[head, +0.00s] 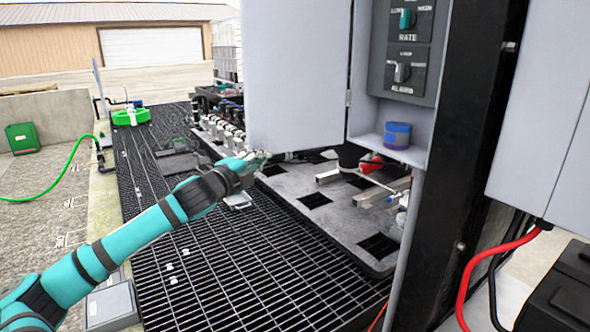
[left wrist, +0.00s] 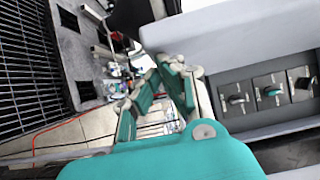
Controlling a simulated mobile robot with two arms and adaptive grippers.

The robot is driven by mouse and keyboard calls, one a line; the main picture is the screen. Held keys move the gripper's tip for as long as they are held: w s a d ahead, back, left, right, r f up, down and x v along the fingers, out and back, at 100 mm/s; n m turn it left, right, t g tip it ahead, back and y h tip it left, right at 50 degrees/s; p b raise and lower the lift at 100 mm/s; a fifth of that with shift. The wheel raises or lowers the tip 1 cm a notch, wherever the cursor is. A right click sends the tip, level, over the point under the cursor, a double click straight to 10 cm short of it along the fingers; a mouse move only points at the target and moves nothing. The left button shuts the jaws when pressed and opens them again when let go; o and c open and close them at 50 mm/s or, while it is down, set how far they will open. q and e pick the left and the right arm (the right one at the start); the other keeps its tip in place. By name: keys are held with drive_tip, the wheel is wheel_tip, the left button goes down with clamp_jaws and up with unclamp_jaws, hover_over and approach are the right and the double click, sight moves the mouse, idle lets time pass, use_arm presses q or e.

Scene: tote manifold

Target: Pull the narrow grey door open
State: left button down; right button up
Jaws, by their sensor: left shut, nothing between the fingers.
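The narrow grey door (head: 297,75) stands swung open to the left of its cabinet, with a hinge showing at its right edge. Behind it the cabinet interior shows, with a dark panel of knobs (head: 408,48) and a shelf holding a blue jar (head: 397,135). My left gripper (head: 262,156) is at the door's lower edge, near the lower left corner. It is shut with nothing held. In the left wrist view, the gripper's fingers (left wrist: 165,72) are beside the pale door panel (left wrist: 225,30); whether they touch it I cannot tell. My right gripper is not in view.
A black grating floor (head: 230,265) lies below my left arm. A grey deck with square holes (head: 330,215) and metal parts stands under the door. A dark post (head: 462,170) rises right of the cabinet, with a red cable (head: 480,262) beyond it.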

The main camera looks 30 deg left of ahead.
use_arm(q)
drive_tip(key=a, duration=0.1)
drive_tip(key=w+a+p, duration=0.1)
drive_tip(key=shift+w+a, duration=0.1)
drive_tip(key=shift+a, duration=0.3)
idle(0.3)
